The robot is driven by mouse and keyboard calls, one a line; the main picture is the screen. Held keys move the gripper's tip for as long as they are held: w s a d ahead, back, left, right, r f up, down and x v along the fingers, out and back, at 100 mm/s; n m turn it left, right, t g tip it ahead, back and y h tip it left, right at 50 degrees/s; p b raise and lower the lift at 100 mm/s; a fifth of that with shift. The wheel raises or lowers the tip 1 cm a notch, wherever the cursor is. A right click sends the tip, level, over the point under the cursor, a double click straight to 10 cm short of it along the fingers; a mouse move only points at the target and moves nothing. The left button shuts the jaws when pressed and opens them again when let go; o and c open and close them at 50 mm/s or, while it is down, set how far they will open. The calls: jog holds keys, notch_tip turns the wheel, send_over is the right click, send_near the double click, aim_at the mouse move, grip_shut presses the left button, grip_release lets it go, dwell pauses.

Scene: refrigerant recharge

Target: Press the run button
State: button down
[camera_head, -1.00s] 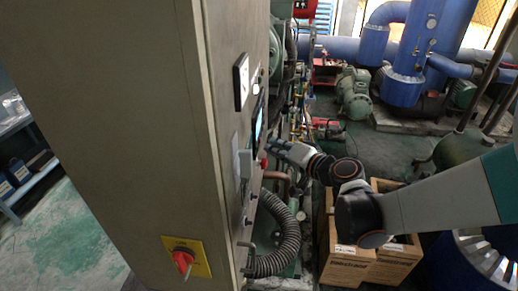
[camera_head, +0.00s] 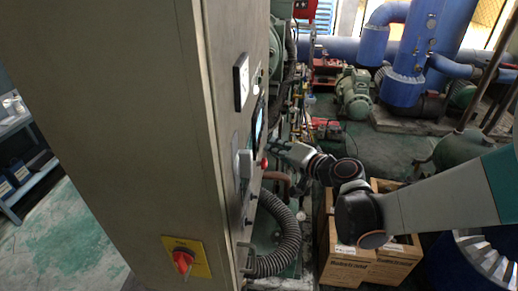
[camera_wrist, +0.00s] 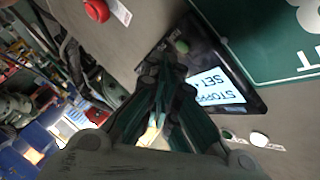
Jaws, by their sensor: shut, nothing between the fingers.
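A green button (camera_wrist: 182,46) sits on the black control unit in the wrist view, beside a lit display (camera_wrist: 220,90) reading "STOPPED" and "SET", partly covered. I see no readable run label on the button. My gripper (camera_wrist: 165,68) is shut and empty, its fingertips just beside the green button and over the unit's edge. I cannot tell whether they touch the panel. In the head view my gripper (camera_head: 272,149) is at the cabinet's panel side, near the dark display (camera_head: 258,124), seen edge-on; the button is not discernible there.
A red knob (camera_wrist: 97,10) with a white label is on the same panel, also showing in the head view (camera_head: 264,163). Below are a corrugated hose (camera_head: 285,240) and wooden crates (camera_head: 355,268).

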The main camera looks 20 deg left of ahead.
jog(key=shift+a, duration=0.15)
jog(key=shift+s+a, duration=0.15)
jog(key=shift+a, duration=0.15)
jog(key=shift+s+a+b, duration=0.1)
jog(key=shift+a+b, duration=0.25)
jog(key=shift+b, duration=0.05)
dwell(0.7)
jog(key=shift+d, duration=0.15)
dwell(0.3)
jog(key=shift+w+d, duration=0.2)
jog(key=shift+d, duration=0.45)
jog(key=d, duration=0.2)
jog(key=w+d+b, duration=0.1)
jog(key=d, duration=0.1)
jog(key=shift+w+d, duration=0.1)
jog(key=shift+d, duration=0.3)
dwell(0.5)
